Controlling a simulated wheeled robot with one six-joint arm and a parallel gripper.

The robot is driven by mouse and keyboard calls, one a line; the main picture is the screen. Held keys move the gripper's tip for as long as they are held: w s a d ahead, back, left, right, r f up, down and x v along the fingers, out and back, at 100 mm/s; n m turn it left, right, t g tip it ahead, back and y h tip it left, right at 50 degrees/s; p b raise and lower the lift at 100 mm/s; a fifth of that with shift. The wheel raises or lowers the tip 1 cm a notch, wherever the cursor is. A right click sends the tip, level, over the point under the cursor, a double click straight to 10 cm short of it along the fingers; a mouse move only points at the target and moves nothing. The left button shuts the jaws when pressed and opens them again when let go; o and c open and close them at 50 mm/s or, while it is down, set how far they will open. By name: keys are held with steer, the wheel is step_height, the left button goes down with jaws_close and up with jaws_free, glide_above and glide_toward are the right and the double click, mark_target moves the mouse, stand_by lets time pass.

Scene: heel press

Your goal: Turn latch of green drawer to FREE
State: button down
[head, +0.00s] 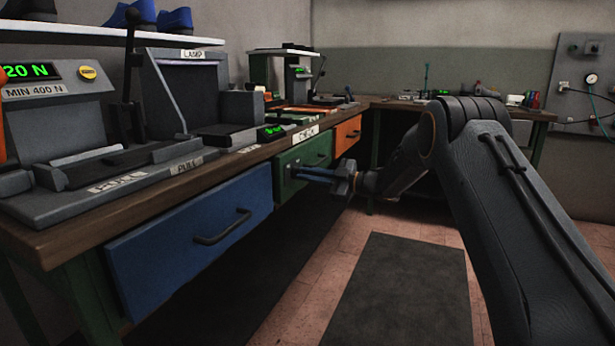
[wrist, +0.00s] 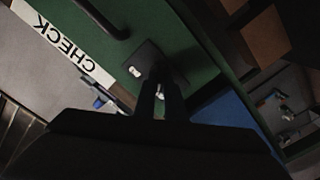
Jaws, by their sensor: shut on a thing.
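The green drawer (head: 300,157) is under the bench, between the blue and orange drawers, and looks closed. In the head view my gripper (head: 300,173) reaches the left part of its front, and the latch cannot be made out there. In the wrist view the dark latch plate (wrist: 145,59) sits on the green drawer front (wrist: 187,62), with a small white mark on it. My gripper (wrist: 161,84) is shut on the latch there. The fingers hide most of the latch knob, and I cannot read its setting.
The green drawer's dark handle (wrist: 101,20) is close to the latch. The blue drawer (head: 190,235) with its protruding handle (head: 223,228) is nearer, on the left. The orange drawer (head: 348,133) lies beyond. A dark mat (head: 395,290) covers open floor.

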steer(key=shift+n, duration=0.6)
steer(key=c, duration=1.8)
jaws_free()
steer(key=p+v, duration=0.1)
steer(key=v, duration=0.6)
steer(key=shift+s+d, duration=0.1)
steer(key=shift+d, duration=0.3)
